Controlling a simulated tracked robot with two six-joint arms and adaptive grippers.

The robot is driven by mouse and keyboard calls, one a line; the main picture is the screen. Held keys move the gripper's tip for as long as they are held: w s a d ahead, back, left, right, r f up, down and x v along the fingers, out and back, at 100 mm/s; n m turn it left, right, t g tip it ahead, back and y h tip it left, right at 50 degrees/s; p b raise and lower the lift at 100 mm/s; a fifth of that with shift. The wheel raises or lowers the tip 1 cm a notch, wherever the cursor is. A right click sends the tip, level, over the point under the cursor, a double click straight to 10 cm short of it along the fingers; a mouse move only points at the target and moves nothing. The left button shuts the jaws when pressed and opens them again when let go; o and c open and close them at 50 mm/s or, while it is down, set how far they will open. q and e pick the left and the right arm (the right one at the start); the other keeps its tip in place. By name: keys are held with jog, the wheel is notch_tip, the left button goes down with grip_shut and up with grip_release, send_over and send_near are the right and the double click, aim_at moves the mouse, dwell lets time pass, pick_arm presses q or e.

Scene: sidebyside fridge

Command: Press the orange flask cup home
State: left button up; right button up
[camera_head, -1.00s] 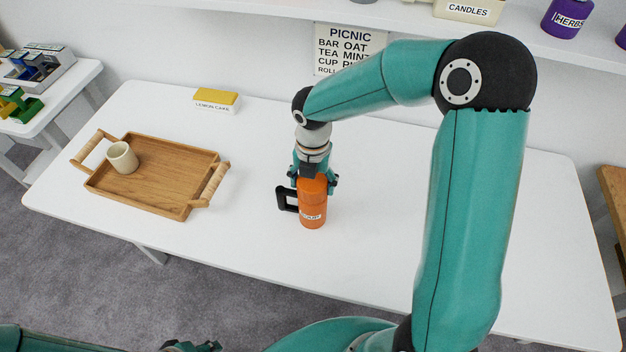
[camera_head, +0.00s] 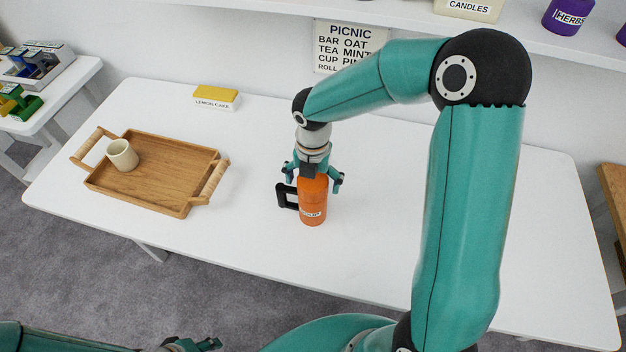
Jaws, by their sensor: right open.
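The orange flask (camera_head: 312,205) stands upright on the white table, with a black handle on its left side and a small label low on its front. My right gripper (camera_head: 314,178) is directly above and around the flask's top, its fingers spread to either side. It is open, and a dark part shows between the fingers at the flask's top. I cannot tell whether the cup is seated, as the gripper partly hides the top. My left gripper (camera_head: 200,344) is at the bottom edge, mostly out of frame, and its jaw state is unclear.
A wooden tray (camera_head: 150,190) with a cream cup (camera_head: 122,155) sits on the left of the white table (camera_head: 420,240). A yellow lemon cake box (camera_head: 216,97) is at the back. A picnic list sign (camera_head: 348,46) hangs on the wall. The table right of the flask is clear.

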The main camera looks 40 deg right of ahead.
notch_tip(320, 180, up, 12)
dwell(0.6)
jog(key=shift+f, duration=0.1)
